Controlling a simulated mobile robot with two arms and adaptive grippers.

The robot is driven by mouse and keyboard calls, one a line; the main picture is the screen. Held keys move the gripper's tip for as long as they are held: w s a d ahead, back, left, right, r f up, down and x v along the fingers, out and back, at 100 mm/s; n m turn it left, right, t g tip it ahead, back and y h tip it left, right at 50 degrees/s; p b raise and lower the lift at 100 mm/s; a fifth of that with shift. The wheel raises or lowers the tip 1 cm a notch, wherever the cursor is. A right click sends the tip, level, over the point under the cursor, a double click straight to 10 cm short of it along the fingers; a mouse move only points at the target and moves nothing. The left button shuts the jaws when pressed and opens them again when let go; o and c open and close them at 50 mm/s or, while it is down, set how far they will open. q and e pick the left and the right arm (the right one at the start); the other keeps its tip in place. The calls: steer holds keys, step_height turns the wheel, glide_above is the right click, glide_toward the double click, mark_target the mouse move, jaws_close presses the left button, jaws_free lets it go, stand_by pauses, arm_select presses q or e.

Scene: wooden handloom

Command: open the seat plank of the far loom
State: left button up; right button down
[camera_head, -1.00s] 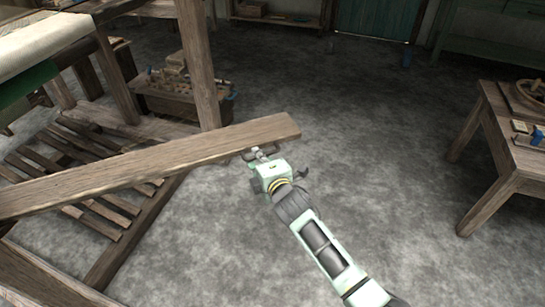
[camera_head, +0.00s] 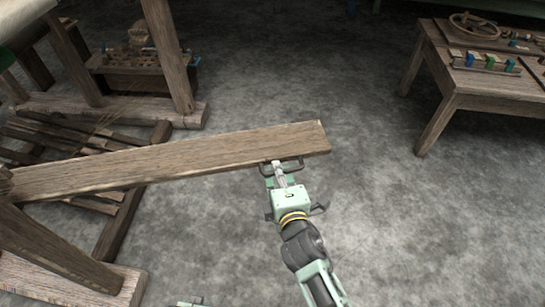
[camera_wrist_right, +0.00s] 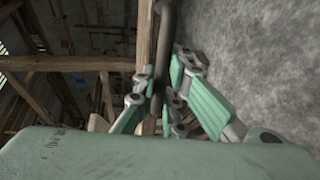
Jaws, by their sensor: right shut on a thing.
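The seat plank (camera_head: 180,158) is a long wooden board that runs from the loom at the left out over the floor. Its free right end is swung clear of the loom's posts. A dark metal handle (camera_head: 294,166) sits on the plank's near edge close to that end. My right gripper (camera_head: 280,172) is shut on this handle. In the right wrist view the handle (camera_wrist_right: 164,40) runs down between the fingers (camera_wrist_right: 170,98), with the plank's edge (camera_wrist_right: 145,45) beside it. The loom (camera_head: 165,50) shows only in part. A small pale green part of mine shows at the bottom edge.
A wooden box with tools (camera_head: 140,80) stands behind the loom's post. A table (camera_head: 440,90) with a wheel (camera_head: 474,25) and coloured pieces stands at the right. Slatted treadles (camera_head: 60,145) lie under the plank. The grey floor right of the plank is clear.

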arm_select(q)
steer(key=shift+s+a+f, duration=0.25)
steer(key=shift+a+f, duration=0.05)
arm_select(e)
steer(key=shift+s, duration=0.7)
steer(key=c, duration=1.8)
jaws_free()
steer(key=shift+s, duration=0.15)
steer(key=v, duration=1.1)
steer(key=shift+s, duration=0.4)
steer(key=shift+r, duration=0.1)
